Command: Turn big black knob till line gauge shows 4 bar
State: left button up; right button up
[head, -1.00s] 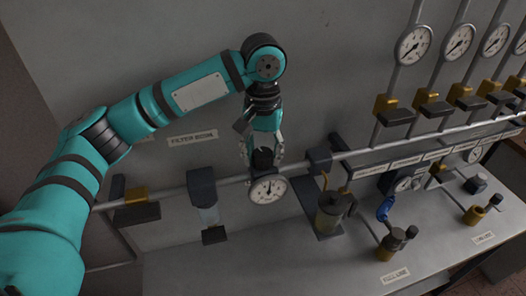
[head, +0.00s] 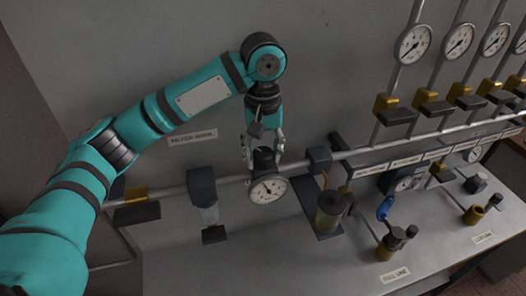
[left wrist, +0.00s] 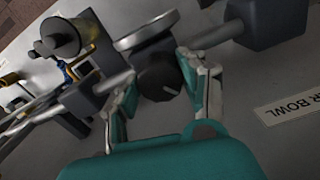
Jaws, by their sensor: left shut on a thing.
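The big black knob (head: 264,160) sits on top of the regulator on the horizontal pipe. The round white line gauge (head: 267,189) hangs just below it; its needle points up and slightly left, and its numbers are too small to read. My left gripper (head: 264,155) comes down from above and is shut on the knob, one finger on each side. In the left wrist view the knob (left wrist: 160,78) lies between the two fingertips, and the gauge (left wrist: 147,30) shows edge-on behind it. My right gripper is not in view.
A filter bowl (head: 206,200) hangs left of the gauge, and a lubricator bowl (head: 330,212) hangs to its right. Several smaller gauges (head: 413,45) and yellow valves stand at the right. A blue lever (head: 385,207) sits over the bench (head: 270,255), whose front middle is clear.

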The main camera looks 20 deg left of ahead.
aim_at(263, 152)
pick_arm(q)
jog(key=o, duration=1.2)
notch_tip(263, 152, up, 12)
